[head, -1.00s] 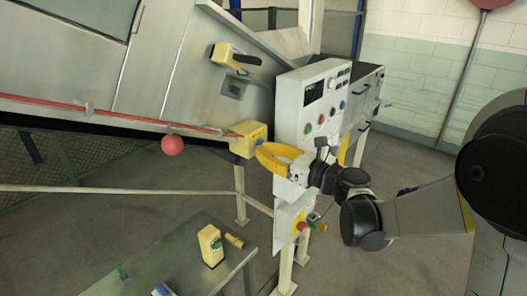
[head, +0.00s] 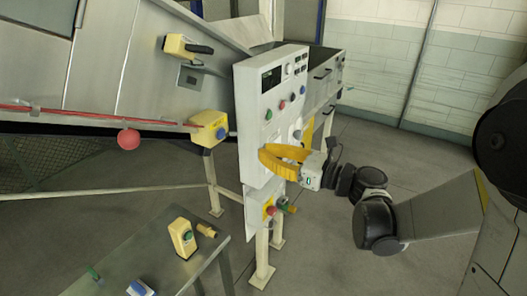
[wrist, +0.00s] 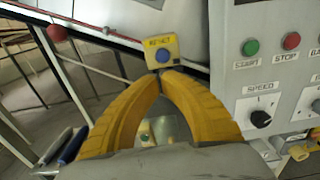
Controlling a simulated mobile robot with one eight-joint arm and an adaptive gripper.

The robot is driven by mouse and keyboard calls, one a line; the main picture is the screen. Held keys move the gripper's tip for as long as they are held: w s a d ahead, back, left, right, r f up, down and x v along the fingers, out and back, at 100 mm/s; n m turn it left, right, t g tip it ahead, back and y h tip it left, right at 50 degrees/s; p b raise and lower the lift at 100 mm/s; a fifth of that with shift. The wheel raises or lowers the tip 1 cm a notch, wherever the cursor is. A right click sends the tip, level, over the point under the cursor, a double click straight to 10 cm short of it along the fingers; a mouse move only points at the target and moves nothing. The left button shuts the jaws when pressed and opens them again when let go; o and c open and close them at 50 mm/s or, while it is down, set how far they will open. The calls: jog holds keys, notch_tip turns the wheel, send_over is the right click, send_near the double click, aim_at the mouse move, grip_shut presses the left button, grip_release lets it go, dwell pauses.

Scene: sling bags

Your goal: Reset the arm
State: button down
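My gripper (head: 262,152) has two curved yellow fingers. Their tips meet in the wrist view (wrist: 164,74), with an open loop behind them and nothing held. In the head view my arm reaches in from the right, and the gripper shows in front of the grey control panel (head: 252,140). A yellow box with a blue button (head: 208,128) is left of the fingertips and apart from them. The wrist view shows this labelled box (wrist: 161,52) just beyond the tips.
The panel carries buttons and a black speed knob (wrist: 260,119). A red ball (head: 128,139) is below a red cable at left. A metal table (head: 150,255) with small yellow and blue boxes is at lower left. Open floor (head: 330,240) lies right of the panel legs.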

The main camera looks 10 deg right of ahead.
dwell(0.3)
jog(key=s+f+n+g+h+b, duration=0.3)
jog(key=s+f+n+h+b, duration=0.35)
jog(key=s+f+n, duration=0.55)
jog(key=s+d+f+n+h+b, duration=0.2)
jog(key=s+d+f+n+h, duration=0.1)
jog(key=d+n, duration=0.3)
jog(key=s+d+f+n+h+b, duration=0.1)
jog(key=s+d+f+n+h, duration=0.2)
jog(key=s+d+n, duration=0.3)
jog(key=shift+s+f+n+g+h+b, duration=0.2)
jog(key=shift+n+g+h+b, duration=0.2)
jog(key=shift+n+h, duration=0.45)
jog(key=shift+a, duration=0.1)
